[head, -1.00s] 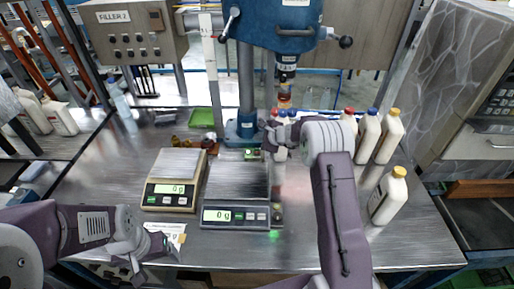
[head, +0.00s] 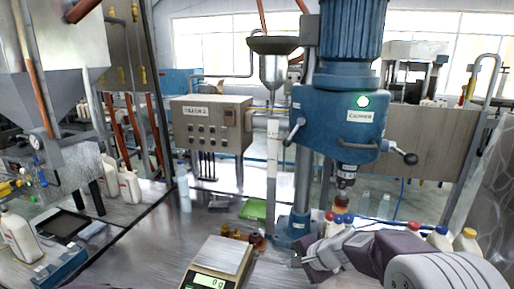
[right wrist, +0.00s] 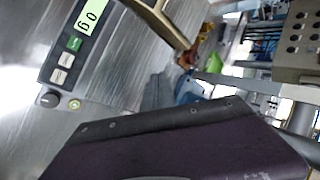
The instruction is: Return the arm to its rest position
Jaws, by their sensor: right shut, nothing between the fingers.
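My right arm comes in from the lower right of the head view, with its right gripper (head: 303,260) in front of the blue machine's base. The jaws are small here; they are shut and empty. A purple part of my own body fills the bottom of the right wrist view. A beige scale (head: 222,256) stands left of my right gripper in the head view.
The blue capper machine (head: 340,115) rises behind my right gripper, its green lamp lit. Capped white bottles (head: 466,242) stand behind my right arm. A green tray (head: 254,210) and small caps (head: 235,235) lie left of the machine. The steel table (head: 165,255) left of the beige scale is clear.

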